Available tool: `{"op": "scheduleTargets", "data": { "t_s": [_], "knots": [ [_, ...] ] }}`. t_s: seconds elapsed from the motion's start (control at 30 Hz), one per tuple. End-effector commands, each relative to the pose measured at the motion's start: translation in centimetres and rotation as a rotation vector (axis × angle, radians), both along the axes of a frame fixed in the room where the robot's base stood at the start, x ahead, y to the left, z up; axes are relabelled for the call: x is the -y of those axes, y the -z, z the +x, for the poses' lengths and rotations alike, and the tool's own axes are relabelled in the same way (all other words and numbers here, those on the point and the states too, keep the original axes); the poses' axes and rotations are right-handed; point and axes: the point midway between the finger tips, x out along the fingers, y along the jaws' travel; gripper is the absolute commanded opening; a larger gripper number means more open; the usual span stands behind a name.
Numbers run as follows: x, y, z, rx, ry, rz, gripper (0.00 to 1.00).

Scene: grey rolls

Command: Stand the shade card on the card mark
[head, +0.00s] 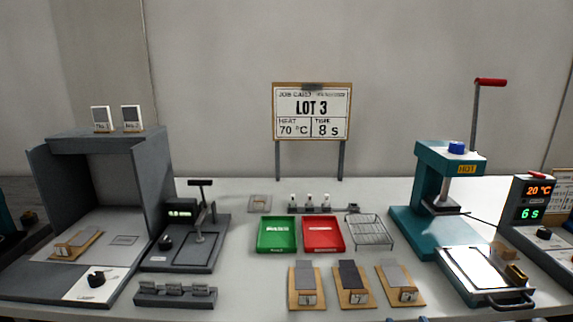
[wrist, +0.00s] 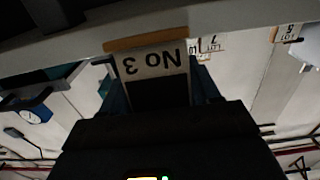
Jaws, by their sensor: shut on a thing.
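My gripper (wrist: 160,88) is shut on the shade card (wrist: 153,62), between its two teal fingers in the wrist view. The card has a white label reading "No 3", upside down in this view, a dark panel and a wooden foot (wrist: 146,38). My gripper and this card do not show in the head view. A thin rectangular outline (head: 125,240), which may be the card mark, lies on the floor of the grey booth (head: 100,142) at left, and nothing stands on it. Two similar cards (head: 101,119) (head: 131,118) stand on the booth's top.
A wooden board with a sample (head: 76,243) lies left of the outline inside the booth. A knob panel (head: 90,285) is in front. The booth's side walls and roof enclose its floor. A grey device with a lever (head: 185,247) stands to its right.

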Motion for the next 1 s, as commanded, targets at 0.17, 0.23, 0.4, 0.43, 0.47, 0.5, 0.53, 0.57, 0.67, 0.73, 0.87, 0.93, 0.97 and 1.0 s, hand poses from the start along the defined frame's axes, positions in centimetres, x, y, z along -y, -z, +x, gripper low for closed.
{"op": "scheduleTargets", "data": {
  "t_s": [0.17,0.23,0.4,0.43,0.47,0.5,0.53,0.57,0.67,0.73,0.87,0.93,0.97,1.0],
  "knots": [
    [-1.9,5.1,-2.3,-0.005,-0.004,-0.001,0.27],
    [-2.1,6.1,-2.9,-0.003,-0.002,-0.001,0.27],
    [-2.4,8.0,-4.1,-0.004,0.000,0.001,0.27],
    [-2.4,8.6,-4.5,-0.006,0.001,0.000,0.27],
    [-2.4,9.3,-5.0,-0.007,0.002,0.000,0.27],
    [-2.4,10.2,-5.7,-0.008,0.003,0.000,0.27],
    [-2.4,10.8,-6.2,-0.009,0.002,-0.001,0.27],
    [-2.4,11.4,-6.6,-0.008,0.003,0.000,0.27],
    [-2.3,12.7,-7.9,-0.004,0.002,0.000,0.27],
    [-2.2,13.2,-8.4,-0.002,0.004,0.000,0.27],
    [-2.1,13.2,-8.4,0.001,0.004,0.002,0.27],
    [-2.2,13.2,-8.4,0.000,0.002,0.002,0.27],
    [-2.3,13.2,-8.4,0.000,0.002,0.002,0.27],
    [-2.3,13.2,-8.4,0.000,0.001,0.002,0.27]
  ]
}}
